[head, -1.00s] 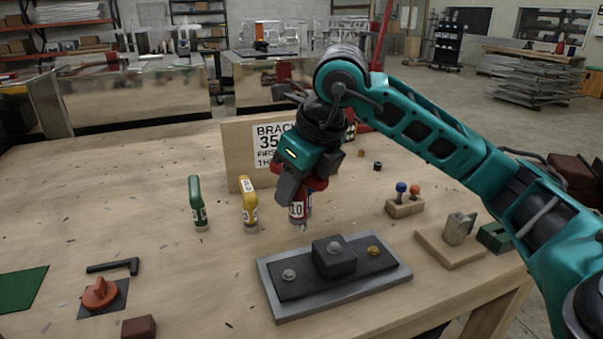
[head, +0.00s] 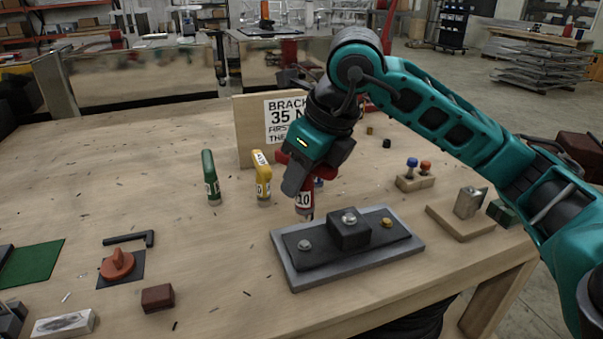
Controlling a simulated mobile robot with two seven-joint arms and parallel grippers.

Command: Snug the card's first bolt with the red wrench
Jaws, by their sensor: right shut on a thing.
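The card (head: 283,120) is a white sheet on an upright wooden board. That end appears just above the rear left part of the grey plate (head: 290,282), apart from the bolts. The plate bears a silver left bolt (head: 305,244), a bolt on the raised dark block (head: 349,217) and a brass-coloured right bolt (head: 387,222). My left gripper is not visible.
Green (head: 211,180) and yellow (head: 262,180) wrenches stand left of the red one. A wooden stand (head: 416,183) with blue and orange knobs is to the right. An orange knob (head: 118,263), a black hex key (head: 130,238) and a brown block (head: 157,297) lie front left.

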